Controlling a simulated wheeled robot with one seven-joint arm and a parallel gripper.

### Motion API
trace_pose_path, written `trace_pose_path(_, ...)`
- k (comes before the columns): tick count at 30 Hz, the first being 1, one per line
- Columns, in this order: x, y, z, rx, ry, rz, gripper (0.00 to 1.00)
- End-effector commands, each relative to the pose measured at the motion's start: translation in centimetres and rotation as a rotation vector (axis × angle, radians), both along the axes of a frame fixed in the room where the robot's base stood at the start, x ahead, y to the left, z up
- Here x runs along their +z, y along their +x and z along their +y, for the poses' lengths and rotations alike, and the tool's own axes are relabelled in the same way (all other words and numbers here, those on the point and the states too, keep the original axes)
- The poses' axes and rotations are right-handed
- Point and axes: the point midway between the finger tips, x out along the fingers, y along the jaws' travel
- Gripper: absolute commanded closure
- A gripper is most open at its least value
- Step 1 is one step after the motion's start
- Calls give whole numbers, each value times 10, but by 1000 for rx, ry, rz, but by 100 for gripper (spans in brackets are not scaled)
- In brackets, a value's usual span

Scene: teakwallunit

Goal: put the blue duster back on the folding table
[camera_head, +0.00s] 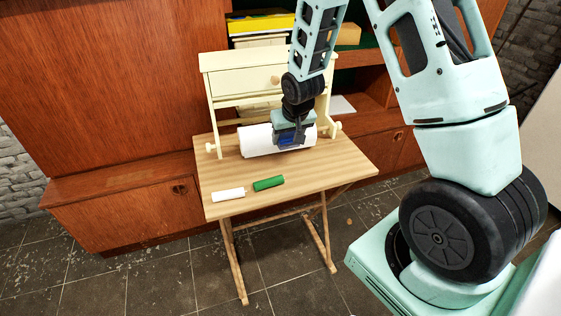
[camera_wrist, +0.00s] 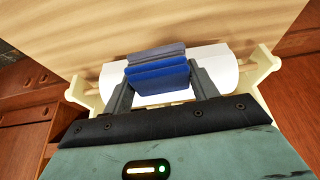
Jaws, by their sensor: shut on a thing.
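The blue duster (camera_wrist: 158,72), with a grey layer along one side, is held between the two fingers of my gripper (camera_wrist: 160,88) in the wrist view. In the head view my gripper (camera_head: 291,138) hangs over the back part of the folding table (camera_head: 330,165), in front of a white paper roll. A little of the blue duster (camera_head: 289,141) shows there below the gripper. Whether the duster touches the tabletop or the roll, I cannot tell.
The white roll (camera_head: 258,141) sits on a cream stand (camera_head: 235,82) with a drawer at the table's back. A white stick (camera_head: 228,195) and a green stick (camera_head: 268,183) lie at the front left. A wooden wall unit (camera_head: 110,90) stands behind.

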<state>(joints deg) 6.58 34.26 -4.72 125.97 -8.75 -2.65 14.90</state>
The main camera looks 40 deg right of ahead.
Motion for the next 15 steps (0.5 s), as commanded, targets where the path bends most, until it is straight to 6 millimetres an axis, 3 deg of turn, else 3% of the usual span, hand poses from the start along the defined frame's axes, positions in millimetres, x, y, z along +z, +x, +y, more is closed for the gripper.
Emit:
trace_pose_path(6,-40,-1,0,1,0,6,66)
trace_pose_path(15,-74,-1,0,-1,0,6,66)
